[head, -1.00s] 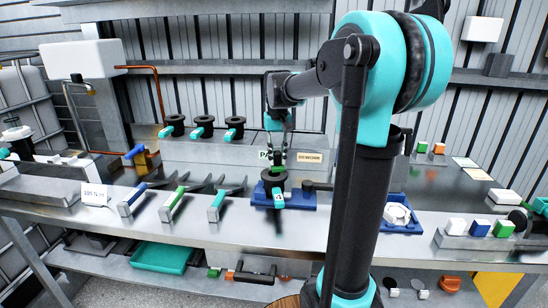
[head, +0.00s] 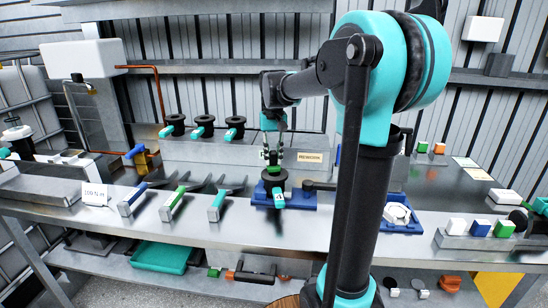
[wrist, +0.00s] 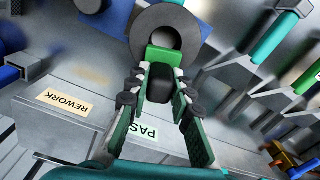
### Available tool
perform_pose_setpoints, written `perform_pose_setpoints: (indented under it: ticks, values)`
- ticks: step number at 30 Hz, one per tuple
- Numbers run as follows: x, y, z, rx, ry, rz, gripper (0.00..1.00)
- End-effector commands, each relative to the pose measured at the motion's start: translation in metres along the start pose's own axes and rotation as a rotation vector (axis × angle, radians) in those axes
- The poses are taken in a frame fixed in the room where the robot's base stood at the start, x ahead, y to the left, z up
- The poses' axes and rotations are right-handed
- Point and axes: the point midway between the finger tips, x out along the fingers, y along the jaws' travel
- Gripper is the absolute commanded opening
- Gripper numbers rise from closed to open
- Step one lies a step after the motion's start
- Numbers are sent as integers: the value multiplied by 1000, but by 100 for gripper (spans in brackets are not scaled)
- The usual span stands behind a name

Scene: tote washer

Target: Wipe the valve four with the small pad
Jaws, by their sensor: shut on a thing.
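A black valve (head: 274,180) with a teal handle (head: 279,198) marked with what looks like a 4 sits on a blue fixture (head: 299,198) on the bench. Its round ring top (wrist: 140,30) shows at the top of the wrist view. My gripper (head: 273,158) is right above the valve, pointing down. In the wrist view my gripper (wrist: 160,95) is shut on a small pad, with a green block (wrist: 163,57) and a dark body between the fingers. The green part overlaps the ring's edge in view; I cannot tell whether they touch.
Three similar black valves (head: 203,126) with teal handles stand on the ledge behind. Several tools with coloured handles (head: 174,203) lie to the left. A REWORK sign (wrist: 67,104) and a partly covered PASS sign (wrist: 146,133) are on the ledge front. A white part (head: 397,214) sits in another blue fixture to the right.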

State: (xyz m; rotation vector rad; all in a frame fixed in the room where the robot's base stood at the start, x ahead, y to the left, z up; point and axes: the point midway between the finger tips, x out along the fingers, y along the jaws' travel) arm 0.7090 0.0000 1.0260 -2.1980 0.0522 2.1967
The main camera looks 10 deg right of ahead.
Motion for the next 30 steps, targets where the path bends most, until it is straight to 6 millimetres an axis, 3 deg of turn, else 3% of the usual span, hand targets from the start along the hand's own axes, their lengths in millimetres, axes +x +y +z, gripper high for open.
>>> perform_pose_setpoints:
  ticks: [30]
  values:
    - [-68, 0, 0, 0, 0, 0, 0]
